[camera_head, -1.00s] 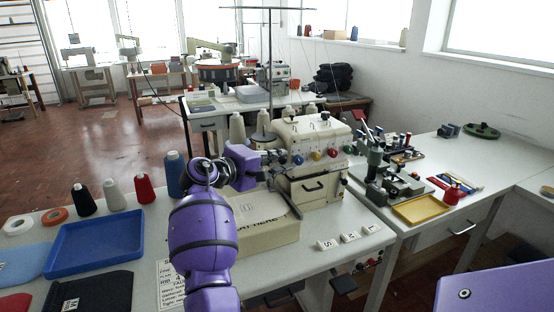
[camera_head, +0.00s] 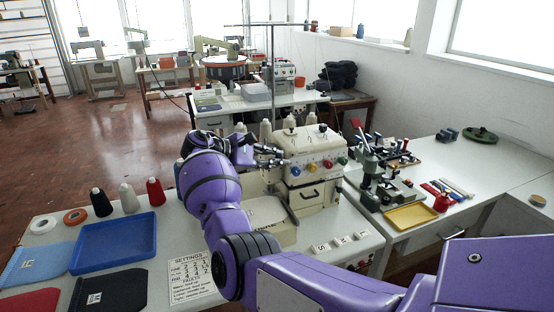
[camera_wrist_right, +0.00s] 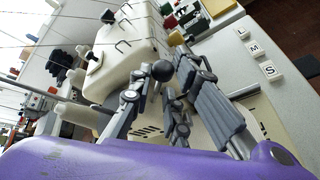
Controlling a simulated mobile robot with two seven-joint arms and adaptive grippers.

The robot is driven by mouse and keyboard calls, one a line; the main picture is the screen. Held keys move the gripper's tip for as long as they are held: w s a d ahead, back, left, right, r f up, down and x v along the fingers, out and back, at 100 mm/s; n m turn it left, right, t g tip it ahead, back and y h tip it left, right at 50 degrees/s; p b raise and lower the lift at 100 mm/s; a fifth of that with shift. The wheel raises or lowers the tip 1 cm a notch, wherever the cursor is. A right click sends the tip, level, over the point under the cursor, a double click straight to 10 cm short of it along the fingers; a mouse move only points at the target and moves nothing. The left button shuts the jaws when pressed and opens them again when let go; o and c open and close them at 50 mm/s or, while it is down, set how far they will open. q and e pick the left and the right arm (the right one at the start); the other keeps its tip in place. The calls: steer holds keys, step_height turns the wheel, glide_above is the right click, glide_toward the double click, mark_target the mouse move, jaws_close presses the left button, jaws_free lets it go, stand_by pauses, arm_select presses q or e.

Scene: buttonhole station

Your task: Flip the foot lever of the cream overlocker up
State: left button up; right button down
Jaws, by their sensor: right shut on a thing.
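The cream overlocker (camera_head: 305,172) stands on the white table, with coloured dials on its front; its cream body (camera_wrist_right: 115,50) also fills the upper middle of the right wrist view. My right gripper (camera_head: 272,155) is at the machine's left side. In the right wrist view my right gripper (camera_wrist_right: 165,98) has its grey fingers closed in around a dark ball-ended lever (camera_wrist_right: 162,70), which seems to be the foot lever. The fingers hide most of its shaft, so I cannot tell its exact angle. My left gripper is out of view.
A blue tray (camera_head: 115,243) and thread cones (camera_head: 127,198) are at left. A green press (camera_head: 375,180) and yellow tray (camera_head: 410,216) are at right.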

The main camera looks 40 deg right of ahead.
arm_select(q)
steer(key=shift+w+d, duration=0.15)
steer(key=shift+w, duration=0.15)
arm_select(e)
steer(key=shift+w+r+n+g+y, duration=0.25)
steer(key=shift+w+n+g, duration=0.25)
steer(key=shift+n, duration=0.3)
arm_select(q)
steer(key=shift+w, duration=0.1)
arm_select(e)
steer(key=c, duration=1.9)
jaws_free()
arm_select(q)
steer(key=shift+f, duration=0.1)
arm_select(e)
steer(key=shift+r, duration=0.15)
steer(key=v, duration=1.2)
